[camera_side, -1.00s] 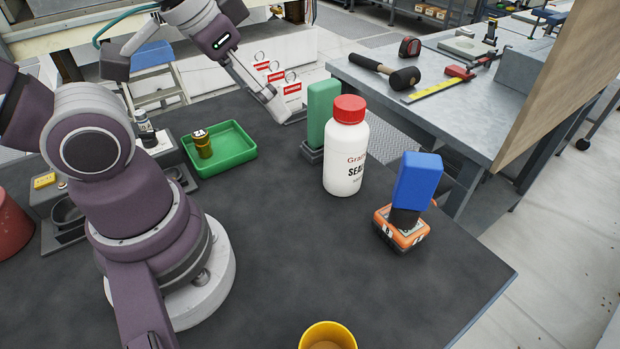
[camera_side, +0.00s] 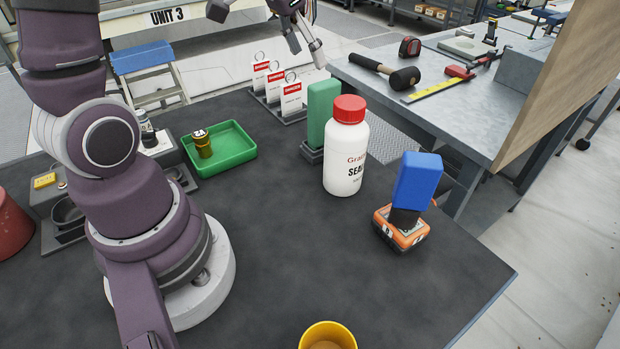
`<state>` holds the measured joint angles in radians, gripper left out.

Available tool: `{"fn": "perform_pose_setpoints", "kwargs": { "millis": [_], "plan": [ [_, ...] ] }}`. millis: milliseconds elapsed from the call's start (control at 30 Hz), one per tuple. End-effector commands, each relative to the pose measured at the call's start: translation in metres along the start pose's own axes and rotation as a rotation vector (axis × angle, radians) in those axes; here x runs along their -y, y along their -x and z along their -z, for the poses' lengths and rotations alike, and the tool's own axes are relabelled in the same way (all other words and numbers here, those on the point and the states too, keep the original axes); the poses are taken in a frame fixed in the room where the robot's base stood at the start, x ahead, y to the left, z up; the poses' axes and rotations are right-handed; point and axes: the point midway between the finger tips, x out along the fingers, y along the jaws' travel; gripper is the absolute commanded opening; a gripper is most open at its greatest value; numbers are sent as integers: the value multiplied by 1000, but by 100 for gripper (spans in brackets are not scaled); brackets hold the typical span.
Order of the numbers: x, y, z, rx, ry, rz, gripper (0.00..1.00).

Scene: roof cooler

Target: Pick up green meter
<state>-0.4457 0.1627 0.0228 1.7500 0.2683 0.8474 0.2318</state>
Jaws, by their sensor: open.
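The green meter (camera_side: 321,112) stands upright on a dark base on the black tabletop, just left of the white bottle (camera_side: 345,160) with a red lid. The bottle hides part of its right side. My gripper (camera_side: 306,46) is open and empty, above and slightly left of the meter's top in the picture. Its fingers point down, apart from the meter as far as I can tell.
Red-and-white danger tags (camera_side: 275,85) stand left of the meter. A green tray (camera_side: 240,145) holds a small olive can. A blue block (camera_side: 418,180) on an orange base is at right. A yellow cup (camera_side: 328,336) stands in front. The table's middle is clear.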

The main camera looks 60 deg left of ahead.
Motion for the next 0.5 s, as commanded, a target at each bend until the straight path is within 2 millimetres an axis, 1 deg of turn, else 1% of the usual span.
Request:
{"fn": "perform_pose_setpoints", "kwargs": {
  "millis": [33,133,300,433,500],
  "plan": [
    [9,-7,2,7,6,-2,61],
    [17,-18,4,10,2,-5,61],
    [16,-51,4,13,0,-8,61],
    [15,-68,3,11,1,-7,61],
    [11,-80,1,13,0,-8,61]
  ]
}}
